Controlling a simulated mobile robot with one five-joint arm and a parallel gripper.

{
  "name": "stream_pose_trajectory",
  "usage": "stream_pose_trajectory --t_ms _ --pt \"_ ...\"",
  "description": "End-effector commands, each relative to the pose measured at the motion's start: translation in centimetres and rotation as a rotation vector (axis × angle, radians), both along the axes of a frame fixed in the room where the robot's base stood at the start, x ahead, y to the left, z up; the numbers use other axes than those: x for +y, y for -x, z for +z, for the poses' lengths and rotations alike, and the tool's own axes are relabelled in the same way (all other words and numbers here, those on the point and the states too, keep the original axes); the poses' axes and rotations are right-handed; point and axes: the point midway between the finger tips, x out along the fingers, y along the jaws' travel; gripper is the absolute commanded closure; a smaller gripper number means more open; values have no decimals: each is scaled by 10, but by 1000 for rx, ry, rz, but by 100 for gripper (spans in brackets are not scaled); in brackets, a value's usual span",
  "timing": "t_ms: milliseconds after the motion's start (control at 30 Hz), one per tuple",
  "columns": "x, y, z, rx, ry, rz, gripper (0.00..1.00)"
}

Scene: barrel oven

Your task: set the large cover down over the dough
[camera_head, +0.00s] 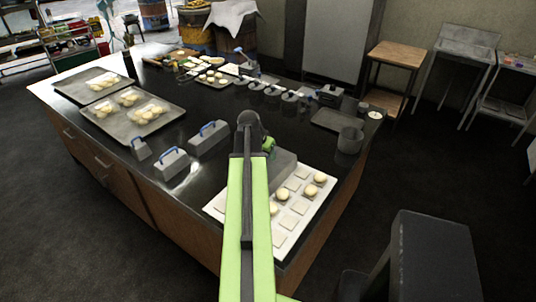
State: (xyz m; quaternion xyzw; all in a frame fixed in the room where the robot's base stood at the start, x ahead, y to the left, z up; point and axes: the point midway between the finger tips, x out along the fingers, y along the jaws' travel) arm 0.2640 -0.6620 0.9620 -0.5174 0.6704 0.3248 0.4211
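A long grey box-shaped cover (285,170) is at the upper left part of a white board (288,240), partly hidden behind my green arm. I cannot tell whether it rests on the board or hangs just above it. Pale dough balls (311,190) sit on several of the board's marked squares; others are bare. My gripper (268,146) is at the cover's far left end, mostly hidden by the arm. Its fingers and any grip on the cover cannot be made out. Three grey covers with blue handles, the biggest (208,137) on the right, stand left of the arm.
The dark counter (200,205) holds trays of dough (143,122) at the left, and several small grey pieces (272,90) at the back. A grey pot (350,140) stands beyond the board. A dark block-like shape (430,255) is at the lower right.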

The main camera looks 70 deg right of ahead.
Motion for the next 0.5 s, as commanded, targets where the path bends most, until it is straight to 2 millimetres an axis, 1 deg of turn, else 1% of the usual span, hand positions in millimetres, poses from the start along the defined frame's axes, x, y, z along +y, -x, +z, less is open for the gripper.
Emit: stream_pose_trajectory --t_ms 33,167,500 --pt "4 -1 12 0 0 1 64" --pt "14 -3 37 0 0 1 64" --pt "48 -12 113 0 0 1 64"
